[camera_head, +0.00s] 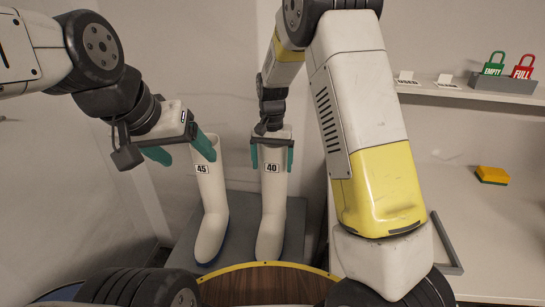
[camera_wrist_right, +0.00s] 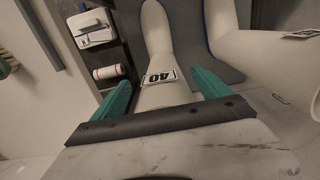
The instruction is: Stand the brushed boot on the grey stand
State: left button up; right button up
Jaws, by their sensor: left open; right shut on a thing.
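Two white boots stand side by side on the grey stand (camera_head: 243,212). The boot labelled 40 (camera_head: 271,205) is on the right, and my right gripper (camera_head: 272,159) is shut on its upper shaft, with a teal finger on each side. It also shows between the fingers in the right wrist view (camera_wrist_right: 163,100). The boot labelled 45 (camera_head: 212,208) is on the left and leans slightly. My left gripper (camera_head: 181,150) is open at its upper left, one finger overlapping the boot's top. I cannot tell whether that finger touches it, nor which boot is brushed.
A wooden round surface with a yellow rim (camera_head: 265,286) lies in front of the stand. A white counter at right holds a yellow sponge (camera_head: 492,175). Walls stand close behind the boots.

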jog(key=shift+w+a+f, duration=0.1)
jog(key=shift+w+f, duration=0.05)
jog(key=shift+f, duration=0.95)
jog(key=o, duration=1.9)
